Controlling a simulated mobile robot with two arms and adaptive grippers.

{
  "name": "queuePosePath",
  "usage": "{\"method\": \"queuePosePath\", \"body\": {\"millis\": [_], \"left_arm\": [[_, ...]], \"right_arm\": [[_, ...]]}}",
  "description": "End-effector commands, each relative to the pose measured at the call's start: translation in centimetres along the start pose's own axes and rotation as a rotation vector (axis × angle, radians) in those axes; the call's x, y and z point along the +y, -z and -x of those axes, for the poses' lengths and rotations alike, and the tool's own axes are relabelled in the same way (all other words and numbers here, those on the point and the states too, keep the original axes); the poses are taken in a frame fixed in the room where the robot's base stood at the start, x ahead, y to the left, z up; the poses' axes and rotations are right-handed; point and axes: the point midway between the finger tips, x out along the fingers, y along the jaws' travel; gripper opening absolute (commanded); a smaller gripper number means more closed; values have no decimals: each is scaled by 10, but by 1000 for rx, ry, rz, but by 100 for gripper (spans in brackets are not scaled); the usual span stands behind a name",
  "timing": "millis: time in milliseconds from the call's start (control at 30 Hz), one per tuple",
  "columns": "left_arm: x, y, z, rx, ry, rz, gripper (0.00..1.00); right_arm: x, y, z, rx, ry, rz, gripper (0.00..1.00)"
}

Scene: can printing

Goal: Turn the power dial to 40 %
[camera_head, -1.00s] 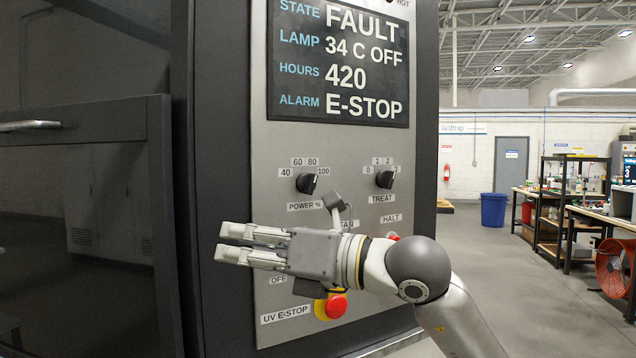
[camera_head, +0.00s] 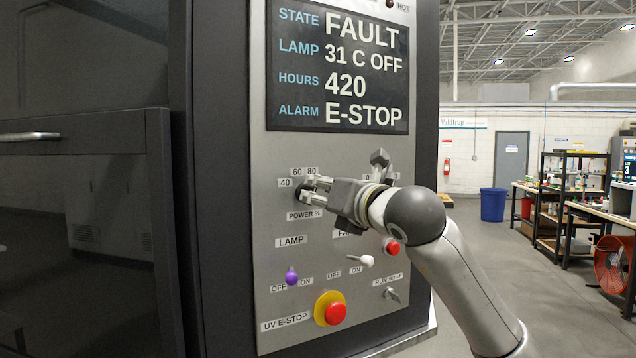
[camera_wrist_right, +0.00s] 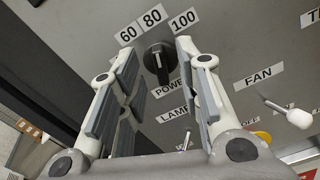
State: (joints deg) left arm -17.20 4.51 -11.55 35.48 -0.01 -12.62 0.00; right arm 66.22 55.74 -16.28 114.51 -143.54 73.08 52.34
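The power dial (camera_wrist_right: 158,62) is a black knob on the grey control panel, with number labels above it, seen in the right wrist view. In the head view the gripper hides most of the dial; the 40 label (camera_head: 286,183) shows at its upper left. My right gripper (camera_head: 312,188) is at the dial, its fingers pointing at the panel. In the wrist view its fingers are spread, one on each side of the dial, with gaps. I cannot tell whether the tips are level with the knob. My left gripper is not in view.
The screen (camera_head: 338,70) above reads FAULT, 31 C OFF, E-STOP. Below the gripper are a purple-tipped lamp switch (camera_head: 291,277), a white-tipped fan switch (camera_head: 367,261), a red halt button (camera_head: 392,247) and a red UV E-stop (camera_head: 335,312) on yellow.

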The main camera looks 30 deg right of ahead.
Motion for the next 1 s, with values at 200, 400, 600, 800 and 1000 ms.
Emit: {"method": "queuePosePath", "body": {"millis": [200, 400, 600, 800, 1000], "left_arm": [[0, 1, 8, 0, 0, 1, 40], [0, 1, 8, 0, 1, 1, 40], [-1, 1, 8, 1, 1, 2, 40], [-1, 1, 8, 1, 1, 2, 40], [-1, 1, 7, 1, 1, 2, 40]], "right_arm": [[0, 0, -17, 1, 0, 1, 32], [0, 1, -19, -1, -1, 1, 32], [0, 0, -18, 0, -1, 1, 17], [0, 0, -18, 0, -1, 1, 0], [0, 0, -18, -1, -1, 8, 0]]}}
